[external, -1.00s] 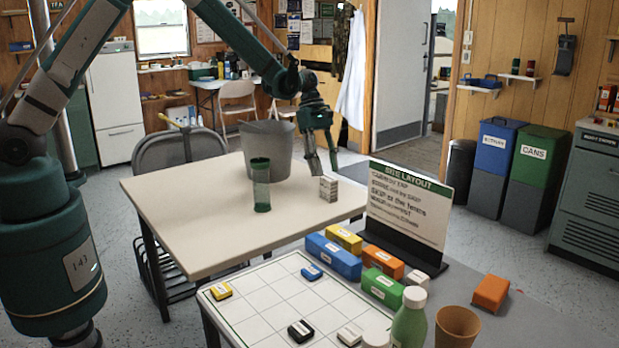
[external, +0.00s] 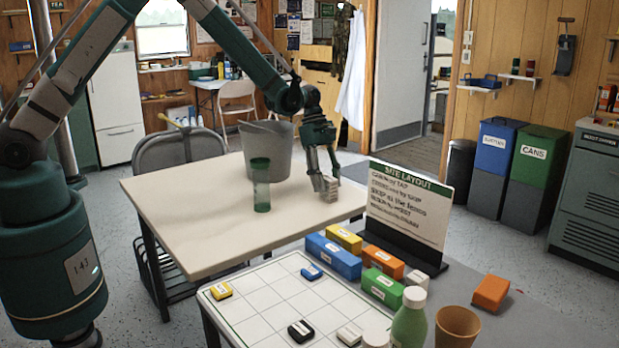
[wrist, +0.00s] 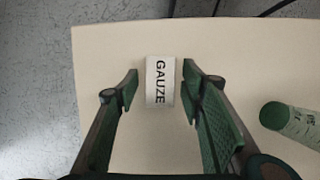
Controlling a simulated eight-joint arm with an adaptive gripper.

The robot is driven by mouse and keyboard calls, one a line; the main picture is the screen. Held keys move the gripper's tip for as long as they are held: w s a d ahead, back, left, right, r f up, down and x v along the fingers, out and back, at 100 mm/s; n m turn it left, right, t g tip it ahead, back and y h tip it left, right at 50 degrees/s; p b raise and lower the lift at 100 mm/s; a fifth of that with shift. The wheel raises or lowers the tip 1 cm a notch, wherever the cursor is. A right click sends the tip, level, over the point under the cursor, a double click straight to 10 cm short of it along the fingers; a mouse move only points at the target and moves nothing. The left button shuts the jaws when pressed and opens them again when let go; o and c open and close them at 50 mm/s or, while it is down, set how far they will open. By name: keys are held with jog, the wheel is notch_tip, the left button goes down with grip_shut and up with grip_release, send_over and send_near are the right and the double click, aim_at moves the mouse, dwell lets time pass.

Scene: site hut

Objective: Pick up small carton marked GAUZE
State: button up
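The small white carton marked GAUZE (wrist: 159,82) stands on the cream table, its label readable in the wrist view. It also shows near the table's right corner in the external view (external: 329,194). My gripper (wrist: 160,82) is open, with one finger on each side of the carton. In the wrist view a gap shows between each finger and the carton. In the external view my gripper (external: 326,186) points down over the carton, and its fingers hide part of it.
A green-capped clear tumbler (external: 261,186) and a grey bucket (external: 266,150) stand on the cream table (external: 190,215), left of the carton. A sign marked SITE LAYOUT (external: 408,212) stands in front on the grey table. The cream table's front left is clear.

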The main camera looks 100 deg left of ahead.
jog(key=shift+x, duration=0.8)
jog(key=c, duration=0.9)
